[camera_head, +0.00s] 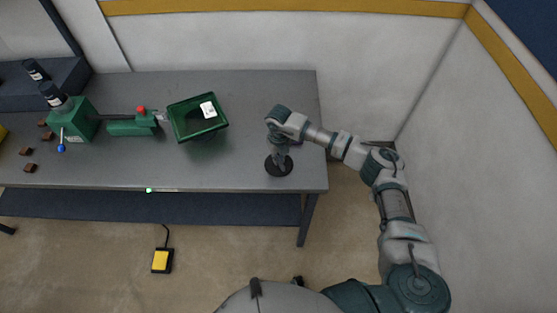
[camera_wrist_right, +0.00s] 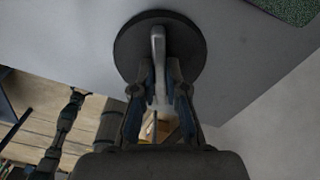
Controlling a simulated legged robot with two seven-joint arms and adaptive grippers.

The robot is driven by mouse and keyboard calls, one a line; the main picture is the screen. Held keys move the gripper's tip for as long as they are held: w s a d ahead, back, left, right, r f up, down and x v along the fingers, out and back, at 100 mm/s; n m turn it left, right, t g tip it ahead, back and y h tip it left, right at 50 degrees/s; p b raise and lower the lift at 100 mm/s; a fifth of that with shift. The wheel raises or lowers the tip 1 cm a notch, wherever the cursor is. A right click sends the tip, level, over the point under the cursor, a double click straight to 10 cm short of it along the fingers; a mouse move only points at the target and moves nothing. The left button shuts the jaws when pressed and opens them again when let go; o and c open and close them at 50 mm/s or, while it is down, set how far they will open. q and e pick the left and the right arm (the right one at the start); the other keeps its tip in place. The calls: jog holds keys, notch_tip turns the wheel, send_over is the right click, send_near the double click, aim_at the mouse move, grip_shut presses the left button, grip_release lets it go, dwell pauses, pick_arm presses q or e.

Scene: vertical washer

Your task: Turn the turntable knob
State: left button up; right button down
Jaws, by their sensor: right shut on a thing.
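The turntable is a black round disc (camera_head: 279,165) lying near the front right of the grey table. In the right wrist view the disc (camera_wrist_right: 190,32) carries a light grey upright bar, its knob (camera_wrist_right: 158,45). My right gripper (camera_wrist_right: 160,75) is shut on this knob, one finger on each side. In the head view my right gripper (camera_head: 279,157) points down over the disc, and its wrist hides most of the knob. My left gripper is not in view.
A green bin (camera_head: 197,132) with a white label stands left of the turntable. A green machine (camera_head: 80,122) with a blue-tipped lever and several brown blocks are further left. A yellow foot pedal (camera_head: 161,260) lies on the floor. The table's right edge is close to the disc.

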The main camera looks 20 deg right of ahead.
jog(key=n+b, duration=0.2)
jog(key=n, duration=0.3)
jog(key=shift+b, duration=0.4)
jog(key=shift+r+n, duration=0.1)
jog(key=shift+n, duration=0.2)
jog(key=c, duration=1.2)
grip_release()
jog(key=shift+r, duration=0.15)
notch_tip(320, 180, up, 12)
jog(key=shift+f, duration=0.2)
